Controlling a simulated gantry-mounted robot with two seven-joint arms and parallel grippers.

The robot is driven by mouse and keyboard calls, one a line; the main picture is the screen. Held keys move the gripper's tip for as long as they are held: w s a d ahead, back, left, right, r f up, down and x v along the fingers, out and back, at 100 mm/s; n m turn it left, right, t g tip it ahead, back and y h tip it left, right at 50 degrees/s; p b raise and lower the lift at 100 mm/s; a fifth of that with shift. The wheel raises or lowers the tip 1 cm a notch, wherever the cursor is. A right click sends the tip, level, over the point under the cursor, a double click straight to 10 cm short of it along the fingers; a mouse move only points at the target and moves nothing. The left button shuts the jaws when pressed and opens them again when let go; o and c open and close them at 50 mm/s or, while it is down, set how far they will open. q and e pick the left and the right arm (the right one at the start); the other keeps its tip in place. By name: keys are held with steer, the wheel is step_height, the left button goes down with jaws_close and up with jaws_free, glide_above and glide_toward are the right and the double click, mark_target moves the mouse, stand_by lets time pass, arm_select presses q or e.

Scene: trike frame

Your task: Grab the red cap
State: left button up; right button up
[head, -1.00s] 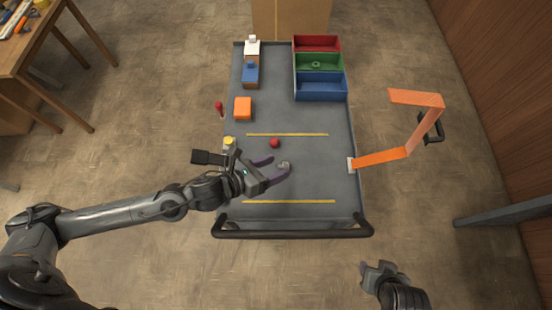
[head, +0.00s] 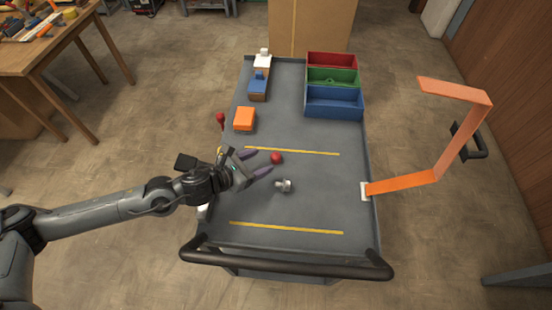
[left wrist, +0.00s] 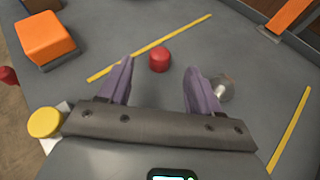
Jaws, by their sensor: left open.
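The red cap (head: 276,158) is a small round piece on the grey cart top, near the upper yellow line. In the left wrist view the red cap (left wrist: 159,60) sits ahead of my fingertips, roughly between them, apart from both. My left gripper (head: 261,162) is open and empty, just left of the cap. Its two purple fingers also show in the left wrist view (left wrist: 158,72). My right gripper is out of the head view.
A metal bolt-like part (head: 284,185) lies beside the right-hand finger. An orange block (head: 244,118), a yellow round button (left wrist: 45,122) and a red knob (head: 220,118) are to the left. Red, green and blue bins (head: 334,103) stand at the back; an orange bent frame (head: 412,184) is at the right.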

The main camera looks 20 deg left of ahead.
mark_target(273, 158)
arm_select(q)
steer(key=shift+f+x, duration=0.2)
steer(key=shift+x, duration=1)
steer(key=shift+b+x, duration=0.6)
steer(key=shift+x, duration=1.4)
steer(key=shift+s+f, duration=0.1)
steer(key=shift+f, duration=0.05)
steer(key=shift+c, duration=0.3)
steer(key=c, duration=1)
